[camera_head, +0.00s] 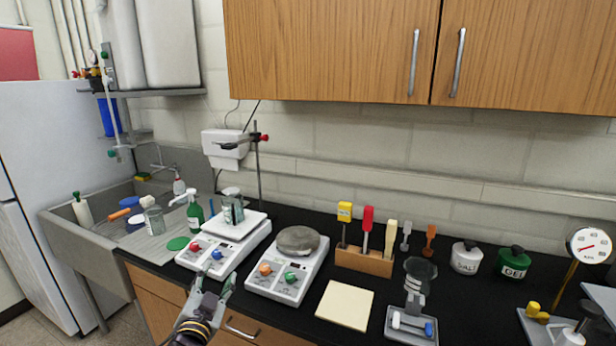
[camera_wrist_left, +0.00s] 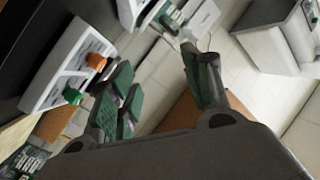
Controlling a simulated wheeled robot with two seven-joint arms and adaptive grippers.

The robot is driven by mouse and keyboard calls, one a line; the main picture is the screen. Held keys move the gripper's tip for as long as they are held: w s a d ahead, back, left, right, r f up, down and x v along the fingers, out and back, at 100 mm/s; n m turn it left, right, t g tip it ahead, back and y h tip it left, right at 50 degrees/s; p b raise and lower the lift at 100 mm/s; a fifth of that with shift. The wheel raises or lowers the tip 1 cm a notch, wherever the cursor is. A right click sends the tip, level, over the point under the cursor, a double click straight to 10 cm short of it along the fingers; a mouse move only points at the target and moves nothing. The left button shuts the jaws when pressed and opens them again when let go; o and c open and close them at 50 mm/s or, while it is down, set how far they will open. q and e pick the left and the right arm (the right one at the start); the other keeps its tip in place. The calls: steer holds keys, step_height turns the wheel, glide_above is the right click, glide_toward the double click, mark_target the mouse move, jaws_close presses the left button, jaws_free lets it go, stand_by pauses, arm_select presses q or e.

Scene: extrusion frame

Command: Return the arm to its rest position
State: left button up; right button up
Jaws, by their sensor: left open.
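My left gripper (camera_head: 213,285) is low in the head view, at the front edge of the black bench, in front of the two white scales. Its fingers are spread and nothing is between them. In the left wrist view its green-padded fingers (camera_wrist_left: 163,95) are also apart and empty. My right gripper is in neither view.
The left scale (camera_head: 226,250) carries a glass jar (camera_head: 233,207); the right scale (camera_head: 288,277) carries a grey round object (camera_head: 297,240). A green spray bottle (camera_head: 195,215), sink (camera_head: 88,250) and wooden tool holder (camera_head: 363,260) stand near. Drawers lie below the bench edge.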

arm_select(q)
steer(key=s+f+n+g, duration=0.4)
steer(key=s+f+g, duration=1)
steer(key=s+f, duration=1)
steer(key=s+f+g, duration=0.1)
steer(key=s+f, duration=0.1)
steer(key=f, duration=1.4)
steer(key=s+f+g, duration=0.1)
steer(key=s+f, duration=0.1)
steer(key=f, duration=1.4)
steer(key=s+a+f, duration=0.1)
steer(key=s+f, duration=0.8)
steer(key=s, duration=0.2)
steer(key=s+a+f, duration=0.2)
steer(key=s+f, duration=0.8)
steer(key=s, duration=0.1)
steer(key=shift+a+f+g+h, duration=0.3)
steer(key=shift+g, duration=0.1)
steer(key=shift+w+m, duration=0.15)
steer(key=shift+m, duration=0.15)
